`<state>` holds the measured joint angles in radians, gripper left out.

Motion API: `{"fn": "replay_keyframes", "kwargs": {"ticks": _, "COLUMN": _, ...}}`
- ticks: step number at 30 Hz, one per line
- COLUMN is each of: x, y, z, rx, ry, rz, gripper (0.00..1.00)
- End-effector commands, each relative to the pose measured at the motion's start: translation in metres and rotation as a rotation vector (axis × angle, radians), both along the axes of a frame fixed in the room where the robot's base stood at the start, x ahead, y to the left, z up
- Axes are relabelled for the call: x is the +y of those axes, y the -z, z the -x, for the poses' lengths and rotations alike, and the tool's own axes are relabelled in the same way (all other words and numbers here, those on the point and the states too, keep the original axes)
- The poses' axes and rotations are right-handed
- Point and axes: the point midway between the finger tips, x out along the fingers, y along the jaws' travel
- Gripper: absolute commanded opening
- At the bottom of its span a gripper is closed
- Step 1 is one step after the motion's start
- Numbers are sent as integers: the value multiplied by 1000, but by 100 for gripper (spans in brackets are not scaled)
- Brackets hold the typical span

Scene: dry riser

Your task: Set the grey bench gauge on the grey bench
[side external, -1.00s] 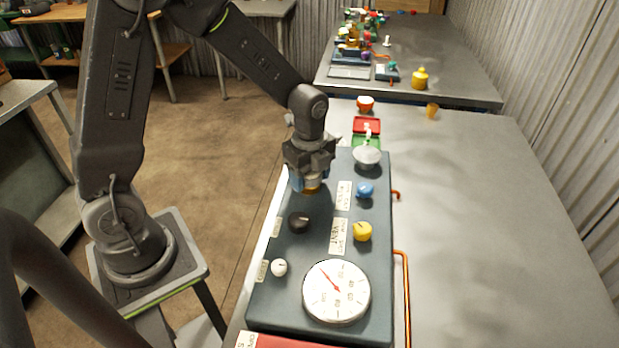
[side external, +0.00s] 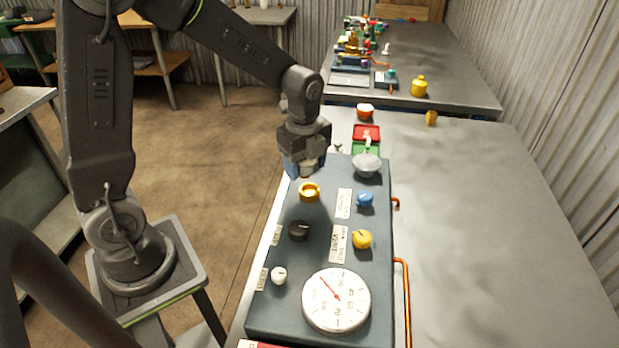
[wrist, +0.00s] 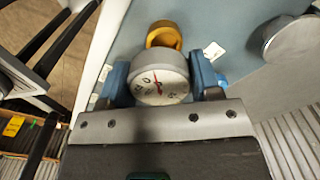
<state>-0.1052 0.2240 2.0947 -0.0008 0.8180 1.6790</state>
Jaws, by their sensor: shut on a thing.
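My gripper (side external: 304,172) is shut on a small round gauge (wrist: 160,86) with a white dial and red needle; the wrist view shows it between the two blue fingers. In the side view the gauge is mostly hidden by the gripper. My gripper is above the far left part of the dark panel, apart from the empty-looking brass ring fitting (side external: 309,191), which also shows in the wrist view (wrist: 164,36). The grey bench (side external: 480,220) lies under and to the right of the panel.
The panel (side external: 280,310) carries a large white dial (side external: 336,299), a blue knob (side external: 365,199), a yellow knob (side external: 361,239), and a pale dome (side external: 367,165). An orange pipe (side external: 404,290) runs along its right edge. The bench's right side is clear, up to a corrugated wall.

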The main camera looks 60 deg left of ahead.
Motion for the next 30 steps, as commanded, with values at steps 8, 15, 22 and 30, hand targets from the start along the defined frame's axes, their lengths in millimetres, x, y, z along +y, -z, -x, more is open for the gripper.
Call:
{"fn": "replay_keyframes", "kwargs": {"ticks": 8, "x": 58, "y": -37, "z": 30, "rx": -1, "ry": -10, "rz": -2, "gripper": 27}}
{"fn": "replay_keyframes", "kwargs": {"ticks": 15, "x": 87, "y": -56, "z": 45, "rx": 2, "ry": -5, "rz": -1, "gripper": 27}}
{"fn": "replay_keyframes", "kwargs": {"ticks": 22, "x": 116, "y": -63, "z": 23, "rx": 5, "ry": -5, "rz": 0, "gripper": 27}}
{"fn": "replay_keyframes", "kwargs": {"ticks": 30, "x": 191, "y": -53, "z": -53, "rx": 7, "ry": -6, "rz": 1, "gripper": 27}}
